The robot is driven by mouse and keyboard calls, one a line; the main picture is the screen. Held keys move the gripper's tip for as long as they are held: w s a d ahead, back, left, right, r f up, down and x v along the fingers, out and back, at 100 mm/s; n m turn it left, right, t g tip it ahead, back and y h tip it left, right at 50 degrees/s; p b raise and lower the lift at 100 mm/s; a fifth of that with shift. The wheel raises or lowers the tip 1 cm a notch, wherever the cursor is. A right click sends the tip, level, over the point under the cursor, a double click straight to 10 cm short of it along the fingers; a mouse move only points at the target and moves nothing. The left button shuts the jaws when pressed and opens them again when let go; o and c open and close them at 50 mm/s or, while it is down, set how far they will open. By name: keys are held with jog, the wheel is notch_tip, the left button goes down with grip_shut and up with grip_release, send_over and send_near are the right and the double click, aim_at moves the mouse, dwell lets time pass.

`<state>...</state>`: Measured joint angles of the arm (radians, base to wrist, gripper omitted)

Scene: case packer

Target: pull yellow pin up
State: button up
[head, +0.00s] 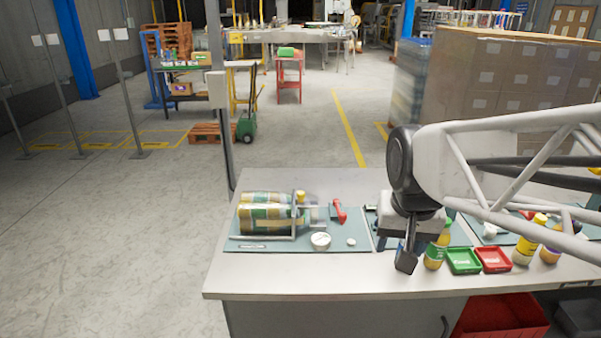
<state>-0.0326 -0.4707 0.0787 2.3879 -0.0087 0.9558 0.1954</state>
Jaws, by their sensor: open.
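A small yellow piece, likely the yellow pin (300,197), stands at the top of a metal upright on the left mat (262,245). Green and yellow cylinders (266,211) lie beside it within a low metal frame. My gripper (406,262) points down well to the right of the pin, near a yellow-green bottle (437,247). It is apart from the pin and holds nothing that I can see. Its far finger is mostly hidden, and my arm covers part of the middle mat.
A red handle (340,211), a white round gauge (320,240) and a small white knob (351,242) are right of the pin. A green tray (463,260), a red tray (493,259) and more bottles line the right side. The table's (290,283) front strip is clear.

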jog(key=w+a+r+m, duration=0.1)
jog(key=w+a+m, duration=0.15)
jog(key=w, duration=0.95)
jog(key=m+g, duration=0.2)
jog(key=m, duration=0.3)
send_over(301, 192)
jog(key=shift+n, duration=0.25)
jog(key=f, duration=0.9)
jog(key=shift+s+d+f, duration=0.2)
jog(key=shift+s+f, duration=0.05)
jog(key=shift+f, duration=0.05)
jog(key=shift+w+a+f, duration=0.15)
jog(key=shift+w+a, duration=0.05)
jog(key=shift+w, duration=0.1)
jog(key=shift+f, duration=0.15)
jog(key=shift+f, duration=3.75)
